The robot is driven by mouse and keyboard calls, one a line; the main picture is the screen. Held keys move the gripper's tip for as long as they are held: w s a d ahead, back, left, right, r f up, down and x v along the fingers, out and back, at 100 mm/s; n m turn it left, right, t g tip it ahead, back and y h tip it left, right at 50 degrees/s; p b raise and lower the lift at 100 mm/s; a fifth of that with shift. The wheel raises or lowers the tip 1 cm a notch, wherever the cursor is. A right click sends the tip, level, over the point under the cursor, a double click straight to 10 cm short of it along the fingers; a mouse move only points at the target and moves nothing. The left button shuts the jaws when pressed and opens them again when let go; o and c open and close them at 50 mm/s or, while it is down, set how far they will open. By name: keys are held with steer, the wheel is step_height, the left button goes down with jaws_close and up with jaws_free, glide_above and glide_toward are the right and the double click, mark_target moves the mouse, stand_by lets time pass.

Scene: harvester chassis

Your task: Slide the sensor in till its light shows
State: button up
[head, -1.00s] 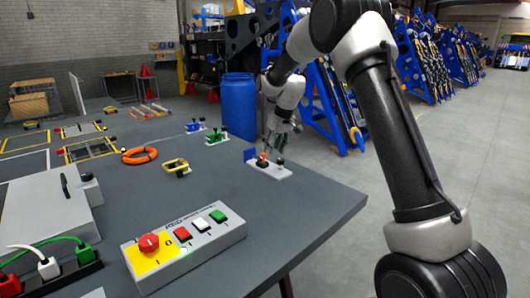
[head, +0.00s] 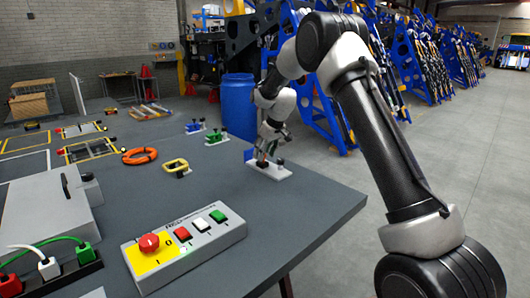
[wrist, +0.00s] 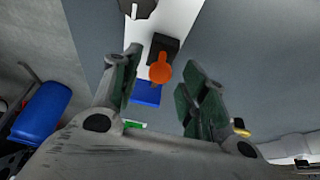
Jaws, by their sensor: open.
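The sensor fixture is a white plate (head: 284,175) near the table's right edge, with a blue block (head: 249,155) at its left end. My gripper (head: 265,155) is at this plate. In the wrist view my gripper (wrist: 163,88) is open, its green-padded fingers apart. An orange round-ended part (wrist: 160,70), likely the sensor, shows between and beyond the fingertips, with a gap on the right side. It is at a black block (wrist: 164,46) on the white plate, with the blue block (wrist: 146,95) beside it. I cannot make out a light on it.
Similar stations with green (head: 214,136) and blue (head: 194,126) parts stand farther back. A yellow ring-shaped part (head: 176,167), an orange cable coil (head: 139,156) and a button box (head: 185,248) lie on the table. A blue barrel (head: 238,106) stands behind it.

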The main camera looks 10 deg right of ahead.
jaws_close()
steer(key=shift+w+a, duration=0.4)
steer(key=shift+w, duration=0.35)
jaws_free()
steer(key=v, duration=1.2)
